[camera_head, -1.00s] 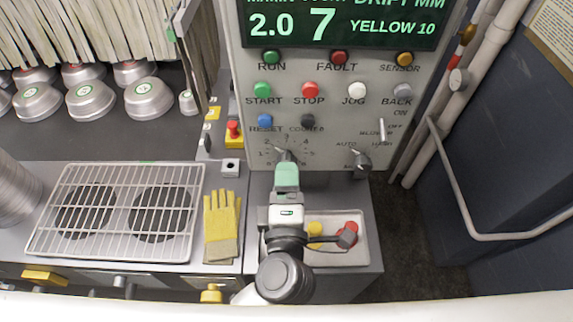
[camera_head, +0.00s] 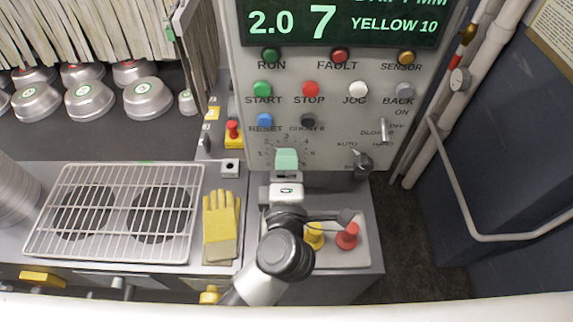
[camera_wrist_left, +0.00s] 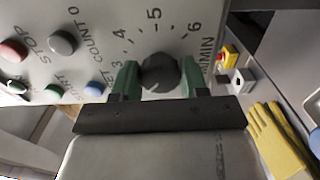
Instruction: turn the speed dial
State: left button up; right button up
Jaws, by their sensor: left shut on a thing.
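The speed dial is a dark round knob on the grey control panel, with a number scale around it. In the left wrist view the dial (camera_wrist_left: 160,72) sits between the two green fingertips, below the 5 on the scale. My left gripper (camera_wrist_left: 161,80) is shut on it from both sides. In the head view my left gripper (camera_head: 287,159) covers the dial, and only part of its scale shows around the fingers. My right gripper is in neither view.
The panel has a lit display (camera_head: 345,22), several coloured buttons and another knob (camera_head: 361,162) to the right. A tray (camera_head: 364,258) with yellow and red knobbed pieces is below. Yellow gloves (camera_head: 221,225) and a wire rack (camera_head: 120,170) lie left.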

pick_arm(q)
jog(key=n, duration=0.4)
jog(key=shift+n, duration=0.4)
jog(key=o, duration=0.9)
jog(key=s, duration=1.1)
jog(key=shift+f, duration=0.1)
